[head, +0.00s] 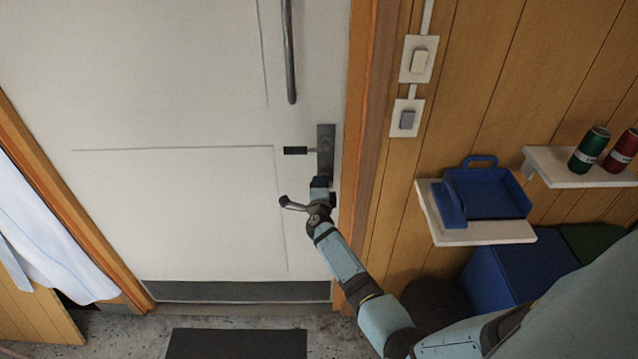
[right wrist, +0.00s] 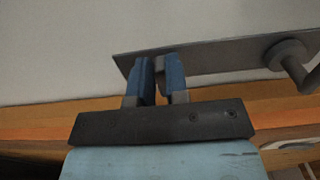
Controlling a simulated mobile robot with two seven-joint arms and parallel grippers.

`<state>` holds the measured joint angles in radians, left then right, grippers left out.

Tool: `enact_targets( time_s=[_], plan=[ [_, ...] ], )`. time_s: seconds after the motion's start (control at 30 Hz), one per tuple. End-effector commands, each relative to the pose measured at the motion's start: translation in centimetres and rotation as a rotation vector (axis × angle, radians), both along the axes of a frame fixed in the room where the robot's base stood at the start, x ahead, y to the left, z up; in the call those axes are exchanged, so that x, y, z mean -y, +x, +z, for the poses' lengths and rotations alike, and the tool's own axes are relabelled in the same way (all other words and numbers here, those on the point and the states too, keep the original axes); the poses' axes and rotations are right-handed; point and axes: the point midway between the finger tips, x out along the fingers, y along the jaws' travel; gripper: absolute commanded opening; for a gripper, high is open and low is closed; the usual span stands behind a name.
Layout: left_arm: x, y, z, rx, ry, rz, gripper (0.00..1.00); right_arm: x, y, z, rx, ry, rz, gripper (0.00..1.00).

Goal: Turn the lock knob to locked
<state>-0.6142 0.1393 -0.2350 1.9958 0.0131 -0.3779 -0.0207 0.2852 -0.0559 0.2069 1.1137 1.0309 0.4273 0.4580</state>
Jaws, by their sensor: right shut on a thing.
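A white door (head: 180,210) bears a dark lock plate (head: 326,135) near its right edge, with a black lever handle (head: 296,150) pointing left. In the right wrist view the plate (right wrist: 215,55) runs across the door and the lever handle (right wrist: 290,55) is at the right. My right gripper (head: 320,183) is at the lower end of the plate, below the lever handle. Its blue fingers (right wrist: 160,72) are close together at the plate, shut on the lock knob. My left gripper is not in view.
A long grey pull bar (head: 290,50) is on the door above the plate. The door frame (head: 360,100) and two switches (head: 419,60) are to the right. A shelf (head: 485,235) holds a blue tray (head: 490,200). A dark mat (head: 236,344) lies on the floor.

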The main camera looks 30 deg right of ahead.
Motion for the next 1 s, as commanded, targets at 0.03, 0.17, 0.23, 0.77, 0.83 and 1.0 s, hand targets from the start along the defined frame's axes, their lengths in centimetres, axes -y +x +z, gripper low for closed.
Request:
enact_targets(
  time_s=[0.03,0.17,0.23,0.77,0.83,1.0],
  plan=[
    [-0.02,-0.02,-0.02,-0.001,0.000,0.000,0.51,-0.02,0.01,0.02,-0.003,-0.005,0.000,0.00],
    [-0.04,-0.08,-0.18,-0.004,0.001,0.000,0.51,-0.01,0.01,-0.02,-0.006,-0.009,0.000,0.00],
    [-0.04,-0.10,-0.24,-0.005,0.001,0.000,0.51,-0.01,0.01,-0.03,-0.006,-0.009,0.000,0.00],
    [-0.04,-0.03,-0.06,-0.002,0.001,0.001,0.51,0.00,-0.01,-0.03,-0.005,-0.009,0.000,0.40],
    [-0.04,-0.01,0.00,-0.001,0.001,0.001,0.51,0.00,-0.01,-0.03,-0.005,-0.008,0.000,0.40],
    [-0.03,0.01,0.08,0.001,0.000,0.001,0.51,-0.17,-0.03,-0.04,-0.005,-0.008,0.000,0.40]
  ],
)
